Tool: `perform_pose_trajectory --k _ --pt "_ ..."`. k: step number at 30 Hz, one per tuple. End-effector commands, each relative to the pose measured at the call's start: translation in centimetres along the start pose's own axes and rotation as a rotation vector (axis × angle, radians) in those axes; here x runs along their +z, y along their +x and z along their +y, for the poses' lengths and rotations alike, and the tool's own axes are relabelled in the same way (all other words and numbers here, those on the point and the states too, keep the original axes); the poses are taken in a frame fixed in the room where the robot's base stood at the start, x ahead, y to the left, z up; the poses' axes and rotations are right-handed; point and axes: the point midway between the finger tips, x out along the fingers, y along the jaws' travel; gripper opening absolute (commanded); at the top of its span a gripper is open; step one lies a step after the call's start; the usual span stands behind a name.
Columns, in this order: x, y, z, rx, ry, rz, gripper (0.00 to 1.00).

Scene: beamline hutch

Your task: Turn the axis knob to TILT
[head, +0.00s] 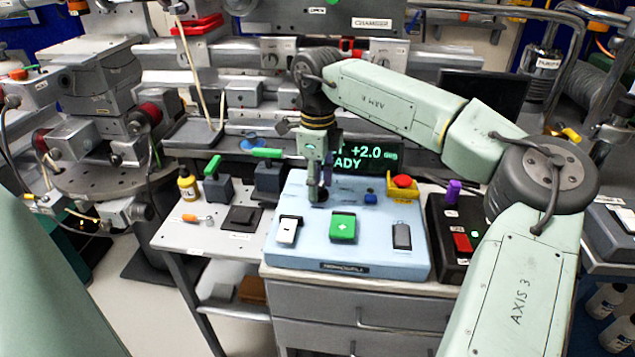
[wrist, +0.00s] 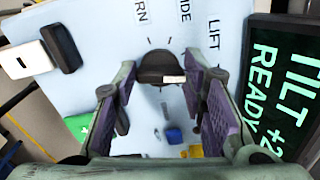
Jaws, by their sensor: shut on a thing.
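The dark axis knob (wrist: 158,67) stands on the light blue control panel (wrist: 95,30). In the head view my gripper (head: 317,193) points down at the back left of the panel and mostly hides the knob. Partly cut-off labels ending in "RN" and "IDE", and "LIFT", lie around the knob; a TILT label cannot be seen. The display (wrist: 280,85) reads "TILT +2" and "READY".
On the panel are a green button (head: 342,227), a white switch (head: 288,231), a grey switch (head: 402,236) and a red emergency button (head: 402,182) on a yellow base. A black box (head: 446,250) with a purple knob (head: 453,191) stands to the right. Green-handled clamps (head: 268,170) stand left.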

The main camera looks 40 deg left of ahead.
Motion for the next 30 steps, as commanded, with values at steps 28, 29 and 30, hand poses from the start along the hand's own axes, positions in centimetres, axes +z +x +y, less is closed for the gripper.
perform_pose_trajectory --k 28,29,30 --pt "-0.10 -0.06 -0.13 -0.002 0.152 0.002 0.43" --pt "-0.10 -0.05 -0.12 -0.002 0.152 0.002 0.45" --pt "-0.09 -0.05 -0.11 -0.001 0.151 0.001 0.47"
